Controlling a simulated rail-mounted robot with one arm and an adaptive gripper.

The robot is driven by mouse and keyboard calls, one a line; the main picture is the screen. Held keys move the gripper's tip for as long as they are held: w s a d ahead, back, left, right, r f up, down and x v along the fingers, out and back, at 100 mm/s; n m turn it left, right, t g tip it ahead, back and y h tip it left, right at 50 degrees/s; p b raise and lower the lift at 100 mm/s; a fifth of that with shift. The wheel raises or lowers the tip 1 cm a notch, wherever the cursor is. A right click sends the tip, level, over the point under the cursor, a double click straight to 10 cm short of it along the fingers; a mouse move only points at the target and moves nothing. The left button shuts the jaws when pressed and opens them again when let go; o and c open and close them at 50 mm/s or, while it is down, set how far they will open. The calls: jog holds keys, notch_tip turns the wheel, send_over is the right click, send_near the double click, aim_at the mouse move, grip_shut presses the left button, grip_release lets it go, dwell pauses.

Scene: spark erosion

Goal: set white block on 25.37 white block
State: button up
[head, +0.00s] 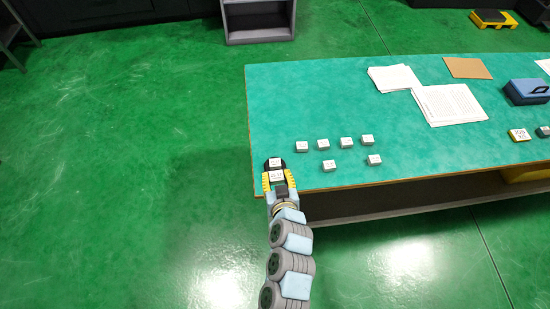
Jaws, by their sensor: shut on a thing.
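My gripper (275,165) is at the near left corner of the green-topped table, with yellow finger sides and dark tips. It is shut on a white block (275,162) with dark print on top. Several other white blocks stand on the table to the right, in a back row with one block (302,146) nearest the gripper, and two in front (329,166) (374,160). The print is too small to read, so I cannot pick out 25.37.
The table (300,100) has bare room behind the blocks. Papers (447,104), a brown sheet (467,68) and a blue case (526,91) lie farther right. A grey shelf unit (258,22) stands behind the table.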

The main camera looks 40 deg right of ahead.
jog(key=s+d, duration=0.2)
send_over(275, 163)
jog(key=s, duration=0.1)
jog(key=shift+m+h, duration=0.3)
jog(key=shift+h, duration=0.1)
jog(key=f, duration=0.7)
jog(key=shift+a+f, duration=0.25)
jog(key=shift+f, duration=0.05)
jog(key=shift+w+d+f, duration=0.2)
jog(key=shift+w+f, duration=0.2)
jog(key=shift+f, duration=0.25)
jog(key=shift+w+d+f, duration=0.1)
jog(key=shift+w+f, duration=0.05)
jog(key=shift+f, duration=1.55)
jog(key=shift+f+b, duration=0.15)
jog(key=shift+b, duration=0.25)
jog(key=o, duration=1.2)
jog(key=shift+c, duration=0.2)
